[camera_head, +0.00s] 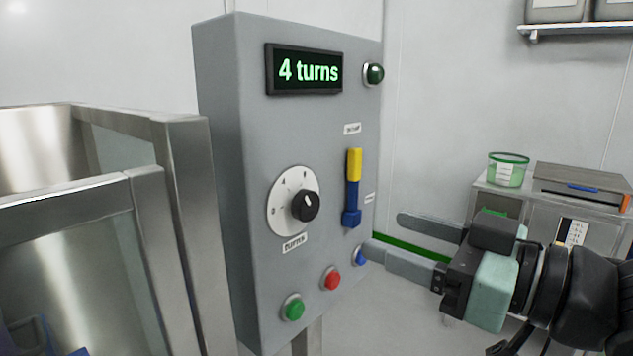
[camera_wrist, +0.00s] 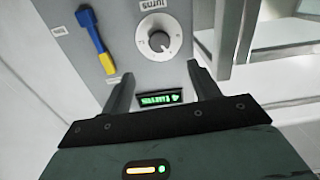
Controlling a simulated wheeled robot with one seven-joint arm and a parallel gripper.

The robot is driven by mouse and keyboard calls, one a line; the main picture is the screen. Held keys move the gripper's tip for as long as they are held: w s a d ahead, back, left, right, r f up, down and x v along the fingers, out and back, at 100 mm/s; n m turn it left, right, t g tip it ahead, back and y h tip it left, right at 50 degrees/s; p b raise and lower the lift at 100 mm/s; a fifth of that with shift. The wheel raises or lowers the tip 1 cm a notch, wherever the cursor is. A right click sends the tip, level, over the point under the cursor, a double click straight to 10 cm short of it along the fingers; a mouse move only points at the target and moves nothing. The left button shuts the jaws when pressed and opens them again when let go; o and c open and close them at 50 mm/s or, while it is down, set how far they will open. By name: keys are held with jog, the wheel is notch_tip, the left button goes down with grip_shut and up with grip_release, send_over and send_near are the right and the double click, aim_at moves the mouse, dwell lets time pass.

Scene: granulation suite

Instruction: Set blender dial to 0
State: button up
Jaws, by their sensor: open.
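The blender dial (camera_head: 305,206) is a black knob on a round white plate (camera_head: 282,203) on the grey control panel (camera_head: 225,150). A label below it looks like "TURNS". The green display (camera_head: 304,70) above reads "4 turns". The dial also shows in the wrist view (camera_wrist: 159,41), upside down, beyond the fingers. My gripper (camera_head: 390,240) is open and empty, to the right of the panel's lower right part in the head view. It is apart from the dial. One finger overlaps the blue button in the picture; whether they touch I cannot tell.
The panel has a yellow and blue lever (camera_head: 353,187), a green lamp (camera_head: 374,73), and green (camera_head: 293,307), red (camera_head: 331,279) and blue (camera_head: 360,256) buttons. A steel frame (camera_head: 180,220) stands at left. A green-rimmed tub (camera_head: 508,169) sits on a steel cabinet (camera_head: 490,183) at right.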

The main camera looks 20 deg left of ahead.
aim_at(311, 207)
jog(key=p+x, duration=0.4)
jog(key=x, duration=0.8)
jog(key=shift+w+a, duration=0.1)
jog(key=shift+a, duration=0.2)
jog(key=c, duration=1)
